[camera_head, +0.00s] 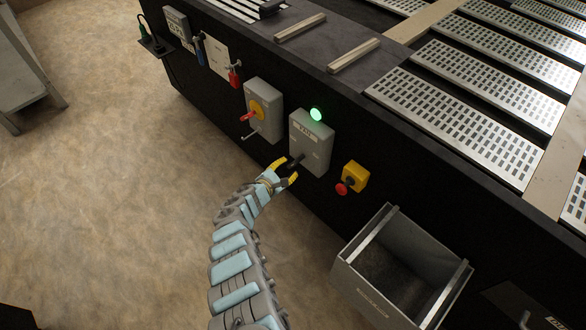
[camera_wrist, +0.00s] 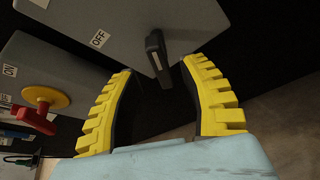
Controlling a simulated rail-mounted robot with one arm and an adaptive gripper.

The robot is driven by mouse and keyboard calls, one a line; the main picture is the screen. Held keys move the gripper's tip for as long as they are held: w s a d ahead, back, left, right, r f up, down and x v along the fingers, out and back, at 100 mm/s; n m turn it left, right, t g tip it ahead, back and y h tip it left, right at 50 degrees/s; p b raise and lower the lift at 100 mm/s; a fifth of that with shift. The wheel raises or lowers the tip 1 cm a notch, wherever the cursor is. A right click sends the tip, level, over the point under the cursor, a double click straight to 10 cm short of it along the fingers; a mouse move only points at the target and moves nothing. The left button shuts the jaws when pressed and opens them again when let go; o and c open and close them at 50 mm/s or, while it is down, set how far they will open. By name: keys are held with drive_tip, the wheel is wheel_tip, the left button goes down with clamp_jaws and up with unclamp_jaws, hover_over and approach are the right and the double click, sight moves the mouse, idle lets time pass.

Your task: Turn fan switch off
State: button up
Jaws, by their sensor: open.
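The fan switch is a grey box (camera_head: 316,135) with a "FAN" label on the dark side panel. A lit green lamp (camera_head: 315,114) sits at its top. Its black lever (camera_head: 295,162) sticks out from the lower part of the box. My gripper (camera_head: 285,170) is right at this lever, fingers apart. In the wrist view, the grey box (camera_wrist: 125,28) carries an "OFF" label, and the black lever (camera_wrist: 158,58) points down toward me. The lever's end lies between the yellow fingertips of my open gripper (camera_wrist: 156,70), with gaps showing on both sides.
Left of the fan box is a grey box with a red and yellow rotary switch (camera_head: 257,108). Right of it is a yellow box with a red button (camera_head: 354,177). A grey open bin (camera_head: 400,268) juts out at lower right.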

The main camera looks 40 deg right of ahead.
sight(291, 166)
drive_tip(key=shift+b+x, duration=1.3)
drive_tip(key=shift+x, duration=0.55)
clamp_jaws()
